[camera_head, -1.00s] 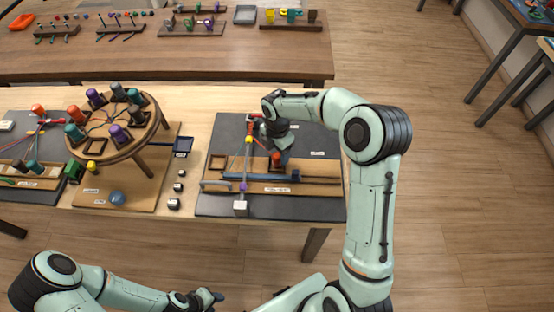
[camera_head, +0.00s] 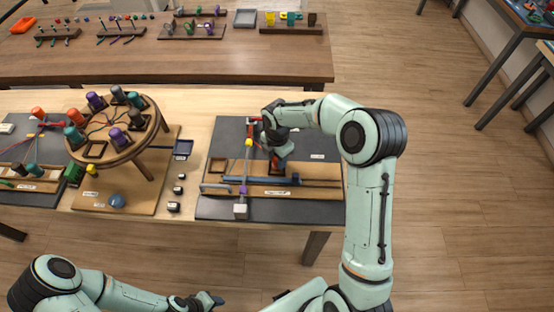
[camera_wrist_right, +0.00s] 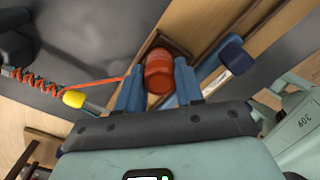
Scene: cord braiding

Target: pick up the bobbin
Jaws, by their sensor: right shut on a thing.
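An orange bobbin (camera_wrist_right: 158,72) sits between the two blue fingers of my right gripper (camera_wrist_right: 158,88), which is shut on it. An orange cord runs from the bobbin to a yellow piece (camera_wrist_right: 74,98) at left in the wrist view. A square wooden holder frame (camera_wrist_right: 178,46) shows just behind the bobbin; I cannot tell whether the bobbin still touches it. In the head view my right gripper (camera_head: 279,162) is over the right part of the wooden board (camera_head: 225,190), hiding most of the bobbin. My left gripper (camera_head: 208,300) is at the bottom, away from the table; its jaws are unclear.
A round wooden stand (camera_head: 122,153) with several coloured bobbins is to the left. Small dark blocks (camera_head: 174,207) lie between it and the dark mat (camera_head: 320,208). A back table (camera_head: 150,65) carries racks.

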